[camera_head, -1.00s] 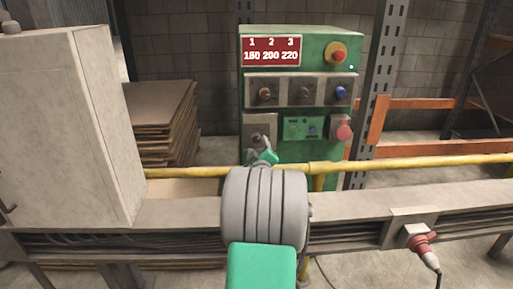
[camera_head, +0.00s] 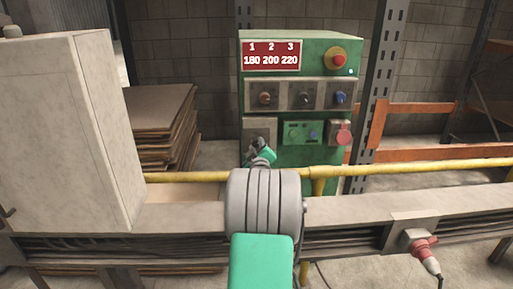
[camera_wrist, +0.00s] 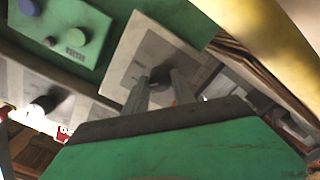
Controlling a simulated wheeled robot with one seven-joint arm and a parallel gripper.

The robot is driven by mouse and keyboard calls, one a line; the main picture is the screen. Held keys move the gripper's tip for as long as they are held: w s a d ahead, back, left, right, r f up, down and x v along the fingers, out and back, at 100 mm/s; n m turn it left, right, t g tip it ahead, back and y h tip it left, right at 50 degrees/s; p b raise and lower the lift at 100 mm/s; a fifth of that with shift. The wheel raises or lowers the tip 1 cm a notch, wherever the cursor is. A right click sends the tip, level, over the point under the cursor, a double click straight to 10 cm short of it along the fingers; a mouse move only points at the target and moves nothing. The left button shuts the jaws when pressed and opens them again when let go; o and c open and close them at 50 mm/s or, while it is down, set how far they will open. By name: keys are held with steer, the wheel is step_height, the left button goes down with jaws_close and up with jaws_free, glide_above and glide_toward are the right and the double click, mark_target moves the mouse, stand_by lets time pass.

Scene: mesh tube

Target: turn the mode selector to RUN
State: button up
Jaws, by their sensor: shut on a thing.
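The mode selector is a dark knob (camera_wrist: 160,76) on a pale square plate at the lower left of the green control cabinet's front. In the wrist view, my gripper (camera_wrist: 160,88) has one finger on each side of this knob and is shut on it. In the head view, my gripper (camera_head: 257,143) reaches the pale plate (camera_head: 259,125) and hides most of the knob. The markings on the plate are too blurred to read, so I cannot tell which position the knob points to.
A yellow pipe (camera_head: 410,168) and a grey cable tray (camera_head: 350,210) run across in front of the cabinet (camera_head: 309,160). A pale box (camera_head: 80,130) stands left.

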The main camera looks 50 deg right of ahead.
jaws_close()
steer(key=shift+m+b, duration=0.3)
steer(key=shift+b, duration=0.15)
steer(key=m+b, duration=0.3)
steer(key=shift+m, duration=0.3)
steer(key=shift+r+m+b, duration=0.2)
steer(key=shift+m+b, duration=1.05)
steer(key=shift+m, duration=1.05)
